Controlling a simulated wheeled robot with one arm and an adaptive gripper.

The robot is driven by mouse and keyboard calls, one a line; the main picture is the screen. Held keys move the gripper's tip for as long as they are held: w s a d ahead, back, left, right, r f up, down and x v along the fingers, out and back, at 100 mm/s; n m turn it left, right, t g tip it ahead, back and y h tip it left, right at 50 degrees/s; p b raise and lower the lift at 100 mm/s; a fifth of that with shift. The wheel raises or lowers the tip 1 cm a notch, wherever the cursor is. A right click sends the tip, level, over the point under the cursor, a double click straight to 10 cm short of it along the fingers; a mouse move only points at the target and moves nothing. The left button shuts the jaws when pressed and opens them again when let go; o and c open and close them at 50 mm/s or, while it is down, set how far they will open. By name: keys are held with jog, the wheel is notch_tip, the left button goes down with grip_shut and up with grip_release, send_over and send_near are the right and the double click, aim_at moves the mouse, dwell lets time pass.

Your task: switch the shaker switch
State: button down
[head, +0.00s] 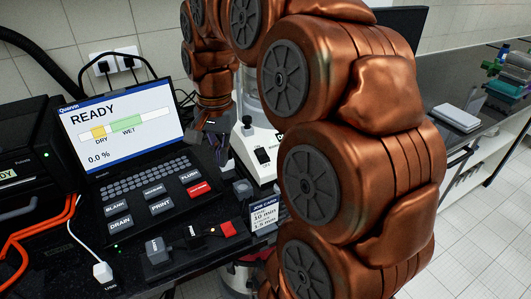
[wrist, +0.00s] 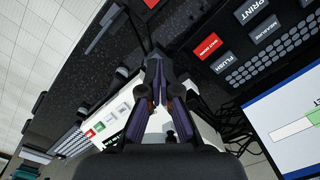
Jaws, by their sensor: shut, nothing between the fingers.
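The shaker (head: 257,150) is a white base with a sloped front, standing right of the laptop-like console. A black rocker switch (head: 262,156) sits on its front face, and a black knob (head: 247,121) stands on top at its left. My gripper (head: 214,135) points down just left of the shaker, apart from the switch. In the wrist view my gripper (wrist: 158,62) has its fingers together and empty. A white body with small coloured buttons (wrist: 108,122) shows behind the fingers there; I cannot make out the rocker switch in that view.
The console (head: 120,130) with a lit "READY" screen and labelled keys stands at left. A job card (head: 264,215) and a red-ended switch box (head: 195,240) are in front. Orange and white cables lie at left. My arm hides much of the right of the bench.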

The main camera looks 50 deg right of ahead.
jog(key=w+d+r+m+b, duration=0.1)
jog(key=w+d+m, duration=0.2)
jog(key=d+m, duration=0.5)
jog(key=r+m, duration=0.1)
jog(key=m, duration=0.1)
send_over(265, 157)
jog(key=s, duration=0.2)
jog(key=shift+w+a+t+h+b, duration=0.25)
jog(key=shift+t+h+b, duration=0.05)
jog(key=shift+t+b, duration=0.1)
jog(key=shift+f, duration=0.1)
jog(key=f+p, duration=0.1)
jog(key=f, duration=0.3)
jog(key=w+f+p, duration=0.1)
jog(key=f+p, duration=0.1)
jog(key=f, duration=0.3)
jog(key=f+p, duration=0.1)
jog(key=f, duration=0.3)
jog(key=shift+w+d+f, duration=0.15)
jog(key=shift+d+f, duration=0.05)
jog(key=shift+f, duration=0.1)
jog(key=shift+f, duration=0.15)
